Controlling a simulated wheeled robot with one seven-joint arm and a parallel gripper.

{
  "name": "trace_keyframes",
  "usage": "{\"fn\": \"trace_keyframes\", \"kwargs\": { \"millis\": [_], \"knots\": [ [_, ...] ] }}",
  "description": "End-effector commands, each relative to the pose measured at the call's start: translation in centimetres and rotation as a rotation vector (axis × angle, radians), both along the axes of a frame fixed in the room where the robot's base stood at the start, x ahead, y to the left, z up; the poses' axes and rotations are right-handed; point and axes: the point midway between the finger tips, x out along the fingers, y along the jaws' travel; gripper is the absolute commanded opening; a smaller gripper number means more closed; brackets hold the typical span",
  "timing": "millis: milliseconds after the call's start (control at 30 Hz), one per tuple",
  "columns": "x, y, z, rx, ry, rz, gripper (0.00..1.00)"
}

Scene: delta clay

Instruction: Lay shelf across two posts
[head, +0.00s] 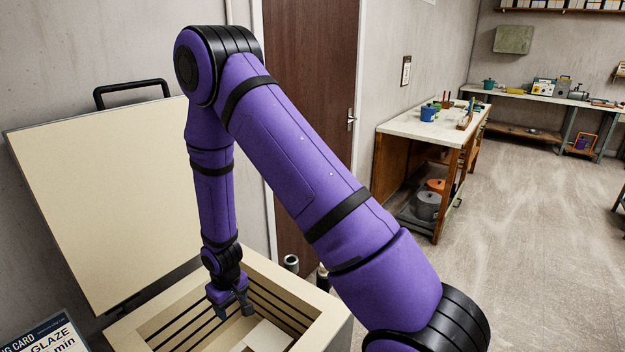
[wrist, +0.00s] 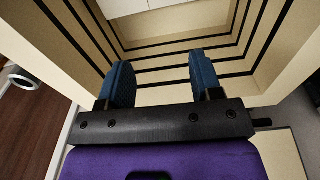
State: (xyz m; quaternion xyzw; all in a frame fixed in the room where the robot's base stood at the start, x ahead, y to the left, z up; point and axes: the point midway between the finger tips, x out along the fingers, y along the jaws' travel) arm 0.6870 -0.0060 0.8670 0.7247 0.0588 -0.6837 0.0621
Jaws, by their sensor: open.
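My gripper (head: 235,304) points down into the open top of a cream, box-shaped kiln (head: 330,319). In the wrist view my gripper's two blue fingers (wrist: 162,78) stand wide apart with nothing between them. A pale flat slab (head: 265,338) lies low inside the kiln, to the lower right of my gripper in the head view. It also shows at the top edge of the wrist view (wrist: 122,6), beyond the fingertips and apart from them. It looks like the shelf, but most of it is out of frame. I cannot make out the two posts.
The kiln's dark-grooved walls (wrist: 190,45) surround the gripper closely. Its raised lid (head: 100,190) stands at the left. A firing card (head: 45,338) is at lower left. Small cylinders (head: 291,263) stand behind the kiln. A workbench (head: 425,128) is farther right, with open floor beside it.

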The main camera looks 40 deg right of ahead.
Motion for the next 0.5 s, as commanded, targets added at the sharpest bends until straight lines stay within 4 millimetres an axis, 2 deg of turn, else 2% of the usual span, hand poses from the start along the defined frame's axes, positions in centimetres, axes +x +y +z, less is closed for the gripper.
{"fn": "trace_keyframes", "kwargs": {
  "millis": [33, 233, 500],
  "knots": [
    [0.4, -0.1, 2.0, 0.001, -0.016, -0.005, 0.59],
    [0.9, -0.8, 8.6, 0.002, -0.058, -0.024, 0.59],
    [-0.1, -1.9, 17.2, 0.006, -0.111, -0.049, 0.59]
  ]
}}
